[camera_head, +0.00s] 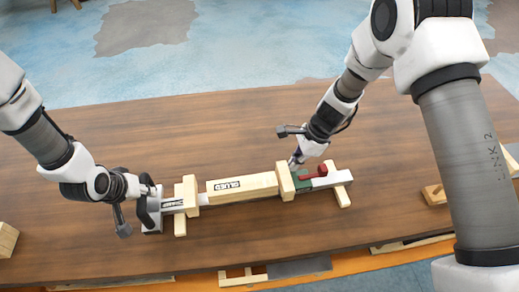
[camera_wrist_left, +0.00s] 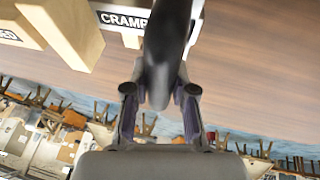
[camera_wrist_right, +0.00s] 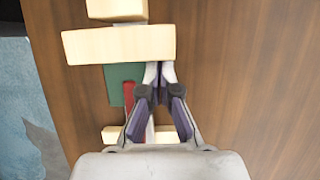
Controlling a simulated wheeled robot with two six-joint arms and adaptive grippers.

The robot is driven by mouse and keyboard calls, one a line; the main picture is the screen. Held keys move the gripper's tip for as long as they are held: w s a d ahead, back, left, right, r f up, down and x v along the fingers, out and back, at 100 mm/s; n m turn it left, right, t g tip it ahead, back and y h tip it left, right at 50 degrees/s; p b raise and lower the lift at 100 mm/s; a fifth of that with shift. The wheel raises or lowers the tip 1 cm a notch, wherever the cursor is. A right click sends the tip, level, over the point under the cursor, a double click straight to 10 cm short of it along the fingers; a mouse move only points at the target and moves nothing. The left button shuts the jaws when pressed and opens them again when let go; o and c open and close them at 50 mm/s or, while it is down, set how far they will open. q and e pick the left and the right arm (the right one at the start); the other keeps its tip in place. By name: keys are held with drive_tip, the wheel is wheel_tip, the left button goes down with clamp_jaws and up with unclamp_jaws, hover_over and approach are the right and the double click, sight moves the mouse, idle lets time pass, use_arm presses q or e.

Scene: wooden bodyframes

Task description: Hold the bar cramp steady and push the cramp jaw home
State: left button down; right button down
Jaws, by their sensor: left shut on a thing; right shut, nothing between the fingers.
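The bar cramp lies across the table, its pale bar (camera_head: 203,198) showing between the wooden blocks and its "CRAMP" label (camera_wrist_left: 122,18) in the left wrist view. My left gripper (camera_head: 150,192) is shut on the dark handle (camera_wrist_left: 165,60) at its left end. The green cramp jaw (camera_head: 303,182) with its red lever (camera_head: 313,173) sits at the right, close against an upright wooden block (camera_head: 285,181). My right gripper (camera_wrist_right: 160,72) is shut and empty, its tips beside the green jaw (camera_wrist_right: 120,85) and close to the block; whether they touch is unclear.
A wooden piece labelled "GLUED" (camera_head: 242,187) lies along the bar between upright blocks. Wooden feet (camera_head: 342,195) support the bar. More wooden pieces lie at the right (camera_head: 434,194) and left edge (camera_head: 7,239). The table (camera_head: 150,130) behind is clear.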

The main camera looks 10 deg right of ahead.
drive_tip(key=shift+a, duration=0.25)
drive_tip(key=shift+d, duration=0.15)
